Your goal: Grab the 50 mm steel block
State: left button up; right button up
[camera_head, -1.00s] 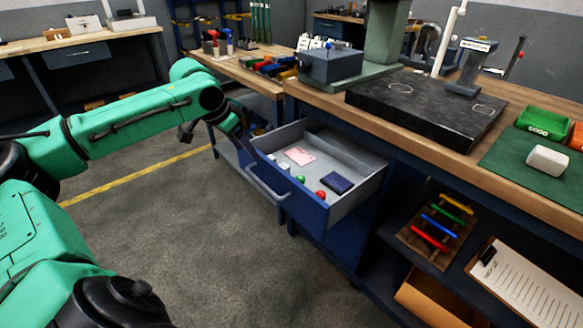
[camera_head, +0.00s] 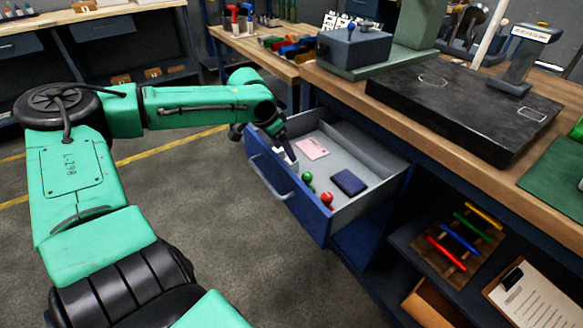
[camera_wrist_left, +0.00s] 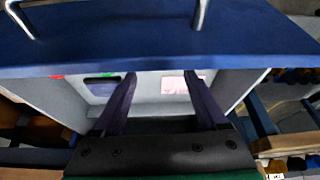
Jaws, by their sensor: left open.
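The pulled-out drawer (camera_head: 384,181) holds small pale grey blocks (camera_head: 290,156) close behind its blue front, partly hidden by my left gripper. I cannot tell which is the 50 mm steel block. My left gripper (camera_head: 285,149) reaches down at the drawer's left part, its fingertips close to these blocks. Whether it touches them is unclear. In the left wrist view its two dark fingers (camera_wrist_left: 161,77) stand apart with nothing seen between them. That view shows the drawer's blue front (camera_wrist_left: 110,40) across the top, and no steel block can be made out.
The drawer also holds a pink card (camera_head: 312,148), a dark blue box (camera_head: 348,182), and red (camera_head: 327,198) and green (camera_head: 307,177) knobs. The drawer handle (camera_head: 270,180) sticks out in front. The workbench (camera_head: 340,86) with a black plate (camera_head: 455,105) stands above right.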

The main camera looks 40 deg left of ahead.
aim_at(291, 166)
pick_arm(q)
jog(key=b+x, duration=0.1)
jog(key=x, duration=0.5)
jog(key=shift+w+r, duration=0.1)
jog(key=shift+w, duration=0.05)
jog(key=shift+r, duration=0.1)
jog(key=shift+c, duration=0.6)
grip_shut()
